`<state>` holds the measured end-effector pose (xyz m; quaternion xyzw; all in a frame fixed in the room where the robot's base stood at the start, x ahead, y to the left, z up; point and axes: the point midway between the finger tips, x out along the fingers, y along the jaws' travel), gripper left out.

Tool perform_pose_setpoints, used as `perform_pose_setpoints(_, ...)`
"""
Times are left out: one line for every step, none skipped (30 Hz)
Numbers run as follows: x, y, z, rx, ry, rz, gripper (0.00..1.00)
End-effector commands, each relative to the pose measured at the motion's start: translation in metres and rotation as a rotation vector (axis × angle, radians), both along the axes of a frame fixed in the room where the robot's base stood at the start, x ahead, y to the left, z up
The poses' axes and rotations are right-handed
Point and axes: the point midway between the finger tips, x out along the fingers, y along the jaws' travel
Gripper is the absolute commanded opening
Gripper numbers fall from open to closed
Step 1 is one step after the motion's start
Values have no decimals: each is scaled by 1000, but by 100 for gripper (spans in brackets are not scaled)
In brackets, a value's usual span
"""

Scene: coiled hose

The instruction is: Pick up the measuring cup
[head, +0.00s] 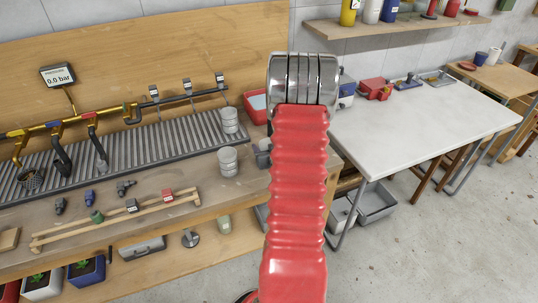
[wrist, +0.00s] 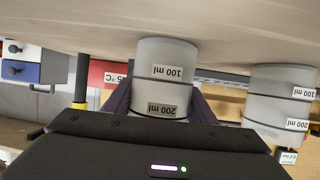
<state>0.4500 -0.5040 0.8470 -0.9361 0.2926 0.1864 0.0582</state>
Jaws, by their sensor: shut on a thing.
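In the wrist view, where the labels read upside down, a pale grey measuring cup (wrist: 166,58) marked 100 ml and 200 ml sits between the dark fingers of my gripper (wrist: 160,100). My gripper is shut on this cup, with a finger at each side. The cup's base meets the bench top at the upper edge of the picture; I cannot tell whether it touches. A second similar cup (wrist: 280,92) stands to the right, apart from my gripper. In the head view my red arm hides my gripper. Two pale cups (head: 228,162) (head: 230,121) show left of the arm.
A slatted metal drain grate (head: 120,150) with hose fittings above it runs along the wooden bench. A low wooden rack (head: 115,222) lies in front. A red basin (head: 257,106) is behind my arm. The white table (head: 430,125) at right is mostly clear.

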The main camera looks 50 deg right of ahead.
Motion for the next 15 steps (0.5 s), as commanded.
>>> perform_pose_setpoints(0, 0, 1, -1, -1, 0, 30)
perform_pose_setpoints(0, 0, 2, -1, -1, 0, 30)
perform_pose_setpoints(0, 0, 3, -1, -1, 0, 30)
perform_pose_setpoints(0, 0, 4, -1, 0, 0, 30)
perform_pose_setpoints(0, 0, 6, -1, 0, 0, 30)
perform_pose_setpoints(0, 0, 8, -2, -1, 0, 30)
perform_pose_setpoints(0, 0, 10, -2, -1, 0, 30)
perform_pose_setpoints(0, 0, 12, -2, -1, 0, 30)
perform_pose_setpoints(0, 0, 14, -2, -1, 0, 30)
perform_pose_setpoints(0, 0, 16, -2, -1, 0, 30)
perform_pose_setpoints(0, 0, 18, -2, -1, 0, 30)
perform_pose_setpoints(0, 0, 20, -2, -1, 0, 30)
perform_pose_setpoints(0, 0, 21, -2, -1, 0, 30)
perform_pose_setpoints(0, 0, 23, -1, 0, 0, 30)
perform_pose_setpoints(0, 0, 25, -1, 0, 0, 30)
